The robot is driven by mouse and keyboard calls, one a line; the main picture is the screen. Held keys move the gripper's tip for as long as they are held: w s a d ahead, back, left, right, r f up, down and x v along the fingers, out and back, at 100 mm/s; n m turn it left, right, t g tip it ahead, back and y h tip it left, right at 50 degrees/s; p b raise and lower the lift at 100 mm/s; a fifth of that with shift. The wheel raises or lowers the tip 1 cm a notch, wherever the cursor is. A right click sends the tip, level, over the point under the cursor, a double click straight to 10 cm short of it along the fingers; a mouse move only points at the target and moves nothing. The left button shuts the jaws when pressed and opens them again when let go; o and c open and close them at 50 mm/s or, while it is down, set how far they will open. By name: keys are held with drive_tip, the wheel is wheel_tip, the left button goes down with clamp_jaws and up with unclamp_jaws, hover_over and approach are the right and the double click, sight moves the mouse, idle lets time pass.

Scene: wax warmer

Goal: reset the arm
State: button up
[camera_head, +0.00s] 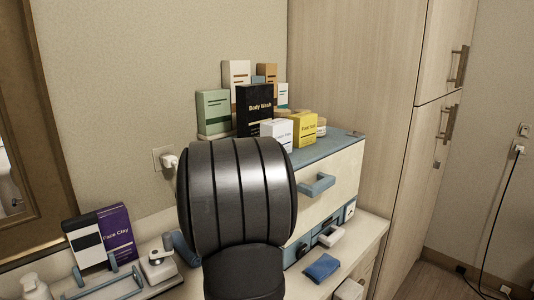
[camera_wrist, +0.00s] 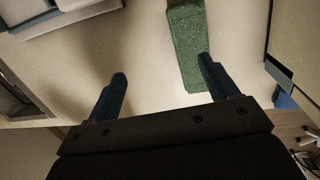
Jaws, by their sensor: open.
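My gripper (camera_wrist: 160,88) is open in the wrist view, its two dark fingers spread wide with nothing between the tips. A green textured block (camera_wrist: 187,48) lies on the pale surface just beyond the fingers, nearer the right one. The gap between the fingers looks empty. In the head view my dark arm stands in the middle of the picture and hides my gripper and part of the counter.
A white cabinet with a blue top and blue handle (camera_head: 317,186) stands right of centre, with several boxes on top. A blue cloth-like item (camera_head: 321,267) lies on the counter. At left are a purple box (camera_head: 116,232), a white device (camera_head: 157,264) and a blue rack (camera_head: 105,284).

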drive_tip(key=a+n, duration=0.1)
drive_tip(key=n, duration=0.2)
drive_tip(key=a+r+n+g, duration=0.1)
drive_tip(key=n, duration=0.3)
drive_tip(key=a+r+n+h, duration=0.1)
drive_tip(key=a+n, duration=0.1)
drive_tip(key=n, duration=0.2)
drive_tip(key=shift+s+g, duration=0.1)
drive_tip(key=shift+g, duration=0.2)
drive_tip(key=shift+a, duration=0.1)
drive_tip(key=shift+w+d+f+m+t+y, duration=0.25)
drive_tip(key=shift+d+m, duration=0.45)
drive_tip(key=shift+m, duration=1.15)
drive_tip(key=shift+s+d+f+m+t+y, duration=0.1)
drive_tip(key=shift+d+f+m+t, duration=0.4)
drive_tip(key=shift+m, duration=1.3)
drive_tip(key=shift+w+d+f+m+t+y, duration=0.15)
drive_tip(key=shift+d+m, duration=0.7)
drive_tip(key=shift+m, duration=1)
drive_tip(key=shift+s, duration=0.15)
